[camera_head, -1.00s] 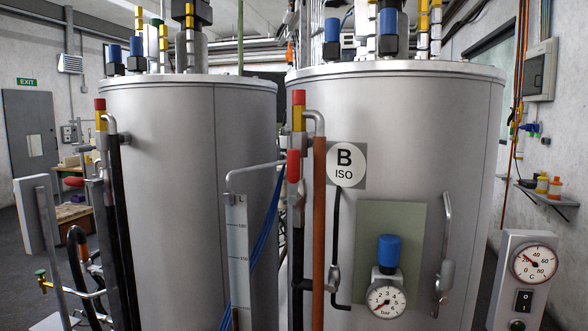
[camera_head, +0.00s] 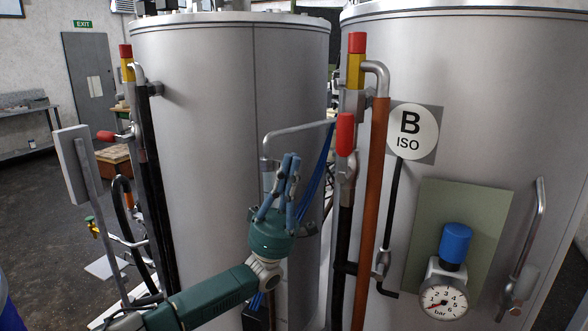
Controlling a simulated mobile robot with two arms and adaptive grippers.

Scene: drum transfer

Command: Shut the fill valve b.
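The fill valve at tank B has a red lever handle (camera_head: 345,134) that stands upright, in line with its pipe. Its metal body (camera_head: 347,168) sits just below the handle, left of the orange-brown pipe (camera_head: 373,200). Tank B (camera_head: 480,90) carries a round "B ISO" sign (camera_head: 411,132). My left gripper (camera_head: 291,160) points up in front of the left tank, left of the red handle and apart from it in the picture. Its blue-grey fingers hold nothing that I can see, and their opening is hard to judge from this side. My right gripper is not in view.
A bent grey pipe (camera_head: 300,128) and blue cables (camera_head: 316,178) run close by my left gripper. The left tank (camera_head: 205,130) has its own red lever (camera_head: 105,136), lying sideways. A blue-capped pressure gauge (camera_head: 443,300) and a metal handle (camera_head: 530,235) are on tank B.

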